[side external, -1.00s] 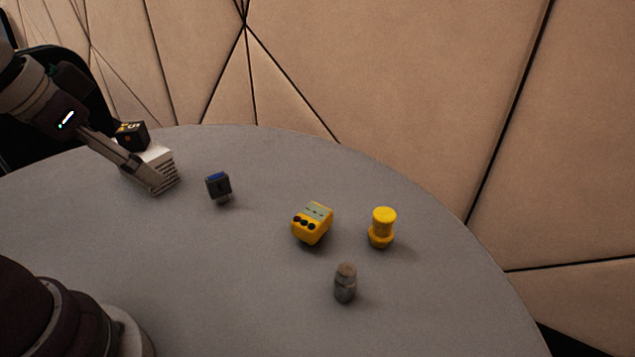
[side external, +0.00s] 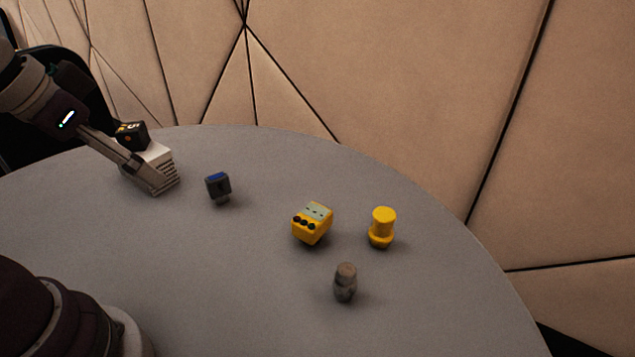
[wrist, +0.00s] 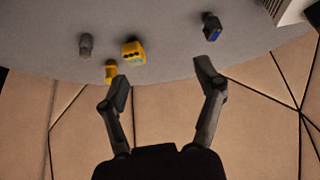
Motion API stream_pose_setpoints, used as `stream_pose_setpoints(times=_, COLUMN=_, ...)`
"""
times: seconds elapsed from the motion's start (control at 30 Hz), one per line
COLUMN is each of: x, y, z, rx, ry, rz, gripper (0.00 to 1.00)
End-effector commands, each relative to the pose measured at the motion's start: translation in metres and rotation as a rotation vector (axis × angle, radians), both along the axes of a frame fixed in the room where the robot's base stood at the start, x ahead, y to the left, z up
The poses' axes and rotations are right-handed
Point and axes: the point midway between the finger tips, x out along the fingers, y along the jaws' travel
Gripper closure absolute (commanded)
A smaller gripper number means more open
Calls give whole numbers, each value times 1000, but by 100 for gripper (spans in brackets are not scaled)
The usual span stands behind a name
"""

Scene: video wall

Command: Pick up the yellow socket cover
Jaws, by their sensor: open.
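The yellow socket cover (side external: 382,228), a rounded yellow piece with a wider cap and base, stands upright on the grey table right of the yellow boxy device. In the wrist view the socket cover (wrist: 111,70) shows beyond the left fingertip, partly behind it. My gripper (wrist: 163,72) is open and empty, its two fingers spread wide. In the side view my gripper (side external: 163,180) is at the left, well away from the socket cover, in front of a white block.
A yellow device with a grey screen (side external: 313,223) stands just left of the socket cover. A small grey-brown piece (side external: 345,283) stands nearer. A dark blue-topped piece (side external: 218,188) and a white block (side external: 160,154) with a black box (side external: 131,135) are further left.

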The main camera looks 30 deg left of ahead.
Motion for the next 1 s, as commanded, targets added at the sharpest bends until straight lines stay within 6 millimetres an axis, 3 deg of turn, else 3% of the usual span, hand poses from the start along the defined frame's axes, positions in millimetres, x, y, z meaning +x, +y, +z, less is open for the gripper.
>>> stream_pose_setpoints(times=0.27, x=3, y=-1, z=2, rx=-8, ry=2, rz=2, gripper=31)
stream_pose_setpoints(times=0.37, x=24, y=-9, z=9, rx=-50, ry=25, rz=17, gripper=31)
stream_pose_setpoints(times=0.47, x=64, y=-26, z=14, rx=-103, ry=61, rz=69, gripper=31)
stream_pose_setpoints(times=0.57, x=106, y=-50, z=7, rx=-119, ry=87, rz=133, gripper=31)
stream_pose_setpoints(times=0.73, x=167, y=-108, z=-29, rx=-70, ry=67, rz=214, gripper=31)
stream_pose_setpoints(times=0.9, x=192, y=-173, z=-71, rx=-10, ry=-21, rz=218, gripper=31)
stream_pose_setpoints(times=1.0, x=195, y=-197, z=-86, rx=5, ry=-60, rz=203, gripper=31)
